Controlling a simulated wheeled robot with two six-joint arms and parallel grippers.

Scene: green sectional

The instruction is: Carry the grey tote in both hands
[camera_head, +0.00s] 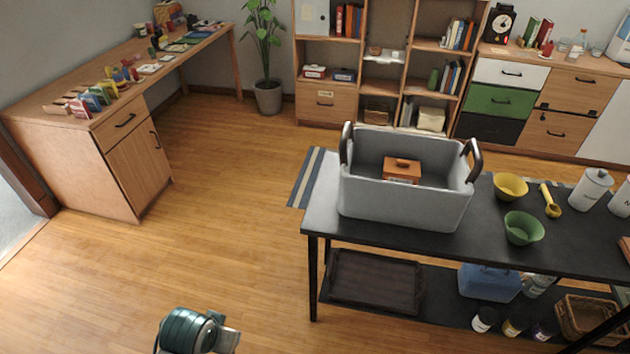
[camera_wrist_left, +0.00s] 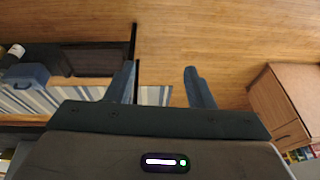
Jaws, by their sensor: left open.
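The grey tote (camera_head: 405,207) stands upright on the left part of the black-topped table (camera_head: 325,208) in the head view. Its two dark handles stick up, one at the left end (camera_head: 346,143) and one at the right end (camera_head: 473,160). A small orange-brown box (camera_head: 402,171) sits inside it. My left arm shows low in the head view, well apart from the tote and the table. In the left wrist view my left gripper (camera_wrist_left: 160,85) is open, with nothing between its fingers. My right gripper is in neither view.
A yellow bowl (camera_head: 510,186), a green bowl (camera_head: 523,228), a yellow scoop (camera_head: 550,202) and white canisters (camera_head: 591,189) stand right of the tote. The lower shelf holds a dark tray (camera_head: 375,281) and a blue container (camera_head: 489,282). Wooden floor (camera_head: 220,220) left of the table is clear.

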